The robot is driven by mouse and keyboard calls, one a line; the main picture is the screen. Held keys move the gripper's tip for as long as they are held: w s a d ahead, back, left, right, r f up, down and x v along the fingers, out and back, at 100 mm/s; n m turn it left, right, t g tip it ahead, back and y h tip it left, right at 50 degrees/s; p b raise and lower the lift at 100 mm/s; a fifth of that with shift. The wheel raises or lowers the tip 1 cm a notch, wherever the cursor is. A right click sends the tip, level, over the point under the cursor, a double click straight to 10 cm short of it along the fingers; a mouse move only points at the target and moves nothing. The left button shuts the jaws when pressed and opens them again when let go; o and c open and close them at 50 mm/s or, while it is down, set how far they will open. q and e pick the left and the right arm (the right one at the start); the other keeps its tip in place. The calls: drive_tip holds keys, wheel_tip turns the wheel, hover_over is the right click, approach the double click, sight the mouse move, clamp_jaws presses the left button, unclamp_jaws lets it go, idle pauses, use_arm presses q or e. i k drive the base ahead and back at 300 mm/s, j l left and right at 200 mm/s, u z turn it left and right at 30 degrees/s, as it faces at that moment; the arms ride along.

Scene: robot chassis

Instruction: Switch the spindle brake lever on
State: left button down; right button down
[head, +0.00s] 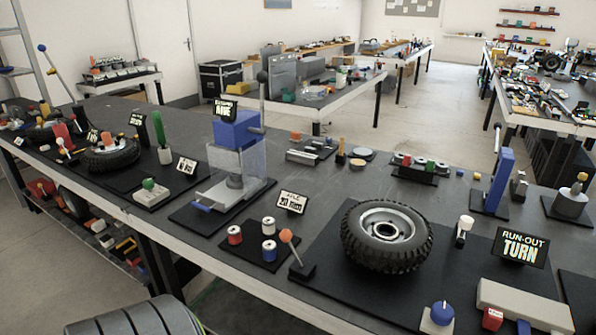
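A lever with an orange ball knob (286,236) stands at the left front corner of a black board (335,268) on the long dark bench. Its thin stem rises from a small black base (302,270) and leans left. A wheel with a black tyre (387,237) lies flat on the same board, right of the lever. I see no label naming the spindle brake, so I cannot tell for certain that this is its lever. A sign (520,246) reading "RUN-OUT TURN" stands right of the wheel. Neither of my grippers is in view.
Three small spools (268,228) stand on a pad left of the lever, with a small sign (291,202) behind them. A blue-topped press (238,130) stands farther left. A blue knob (442,313) and a grey box (525,305) with coloured buttons sit at the front right.

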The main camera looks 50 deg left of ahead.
sight(286, 236)
drive_tip(key=u, duration=1.7)
